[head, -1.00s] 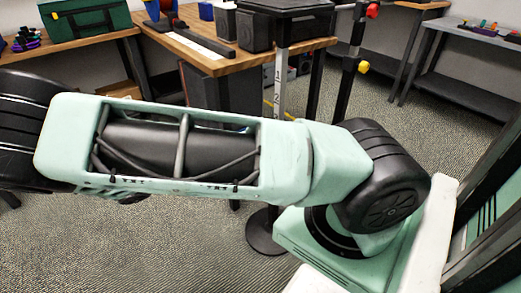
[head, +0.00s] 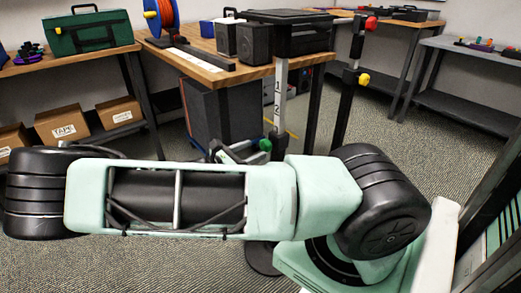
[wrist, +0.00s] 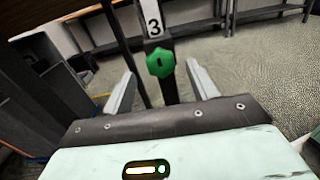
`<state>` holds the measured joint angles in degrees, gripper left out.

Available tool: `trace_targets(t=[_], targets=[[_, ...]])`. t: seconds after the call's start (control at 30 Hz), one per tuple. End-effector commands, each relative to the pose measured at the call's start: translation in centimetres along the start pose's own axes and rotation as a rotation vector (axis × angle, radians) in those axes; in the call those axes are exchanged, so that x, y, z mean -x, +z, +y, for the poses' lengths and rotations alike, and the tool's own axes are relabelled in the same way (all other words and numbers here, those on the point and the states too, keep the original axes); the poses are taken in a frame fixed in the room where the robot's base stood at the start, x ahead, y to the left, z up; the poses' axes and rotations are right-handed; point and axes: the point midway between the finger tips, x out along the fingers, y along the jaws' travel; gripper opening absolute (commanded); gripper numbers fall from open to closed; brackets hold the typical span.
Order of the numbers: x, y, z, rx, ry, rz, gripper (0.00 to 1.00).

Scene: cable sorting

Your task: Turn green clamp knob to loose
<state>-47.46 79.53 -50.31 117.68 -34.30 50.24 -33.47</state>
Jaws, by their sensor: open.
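The green clamp knob (wrist: 160,62) is lobed with a dark slot in its middle. It sits on the front of an upright post (wrist: 155,22), just below a label reading 3. In the head view the green knob (head: 265,145) shows just above my arm, on the numbered post (head: 281,85). My gripper (wrist: 161,75) is open, with one finger on each side of the knob and visible gaps to both. How deep the knob lies between the fingers is hard to tell. In the head view my gripper (head: 240,150) is partly hidden behind my forearm.
The post carries a black box-like platform (head: 288,18). Another stand to its right has a red knob (head: 371,23) and a yellow knob (head: 364,79). A wooden workbench (head: 200,45) with speakers stands behind. Cardboard boxes (head: 62,123) are at the left.

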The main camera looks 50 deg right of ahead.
Motion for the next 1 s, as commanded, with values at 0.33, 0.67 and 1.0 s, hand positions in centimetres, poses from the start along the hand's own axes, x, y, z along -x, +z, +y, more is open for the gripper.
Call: trace_targets(t=[0.33,0.67,1.0], targets=[[-3.8,0.0,-0.1,0.000,-0.001,0.000,0.59],[-4.0,0.0,-0.1,0.000,-0.001,0.001,0.53],[-4.0,0.0,-0.1,0.004,-0.001,0.001,0.15]])
